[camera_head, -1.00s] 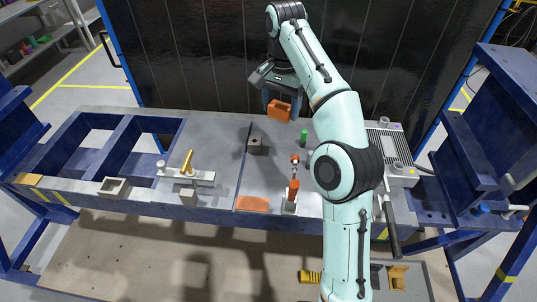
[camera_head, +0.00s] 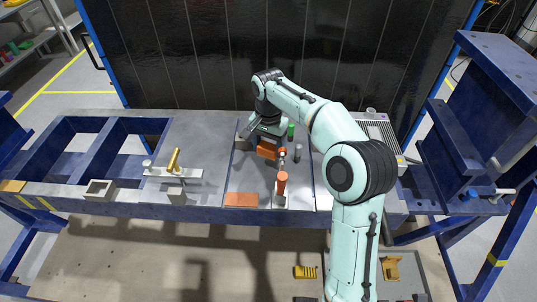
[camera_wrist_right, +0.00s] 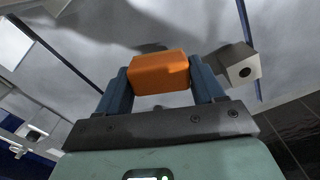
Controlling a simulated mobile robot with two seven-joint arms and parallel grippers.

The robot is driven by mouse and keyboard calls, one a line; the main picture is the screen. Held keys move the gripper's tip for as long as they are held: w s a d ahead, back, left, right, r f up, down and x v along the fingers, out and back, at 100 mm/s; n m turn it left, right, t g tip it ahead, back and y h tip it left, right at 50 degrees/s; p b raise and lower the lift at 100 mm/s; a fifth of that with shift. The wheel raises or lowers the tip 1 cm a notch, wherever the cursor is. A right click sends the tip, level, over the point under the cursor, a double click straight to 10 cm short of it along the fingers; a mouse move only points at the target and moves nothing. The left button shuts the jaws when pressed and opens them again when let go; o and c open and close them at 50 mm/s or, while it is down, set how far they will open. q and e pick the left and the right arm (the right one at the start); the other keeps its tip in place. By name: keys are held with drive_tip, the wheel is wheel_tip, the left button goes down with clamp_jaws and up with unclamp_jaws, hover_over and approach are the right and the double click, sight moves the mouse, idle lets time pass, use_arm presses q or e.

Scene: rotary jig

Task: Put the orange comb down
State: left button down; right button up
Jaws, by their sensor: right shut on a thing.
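The orange comb (camera_head: 267,148) is held by my right gripper (camera_head: 269,143), low over the grey plate of the bench, behind the red-handled clamp. I cannot tell whether its underside touches the plate. In the right wrist view the comb (camera_wrist_right: 160,73) shows as an orange block between the two blue fingers of my right gripper (camera_wrist_right: 161,84), which is shut on it. Its teeth cannot be made out. A flat orange patch (camera_head: 242,199) lies on the plate near the front edge. My left gripper is not in view.
A grey block with a hole (camera_wrist_right: 240,65) stands beside the comb. The red-handled clamp (camera_head: 281,184), a green cylinder (camera_head: 291,131) and a grey pin (camera_head: 298,154) are close by. A yellow-handled clamp (camera_head: 174,162) stands left. The plate between is clear.

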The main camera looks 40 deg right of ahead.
sight(268, 154)
wheel_tip(268, 154, down, 3)
drive_tip(key=shift+w, duration=0.1)
drive_tip(key=shift+f+b, duration=0.3)
drive_tip(key=shift+f, duration=0.05)
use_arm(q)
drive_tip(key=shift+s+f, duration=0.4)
use_arm(e)
drive_tip(key=shift+r, duration=0.1)
drive_tip(key=shift+f, duration=0.2)
drive_tip(key=o, duration=0.9)
drive_tip(key=shift+o, duration=0.2)
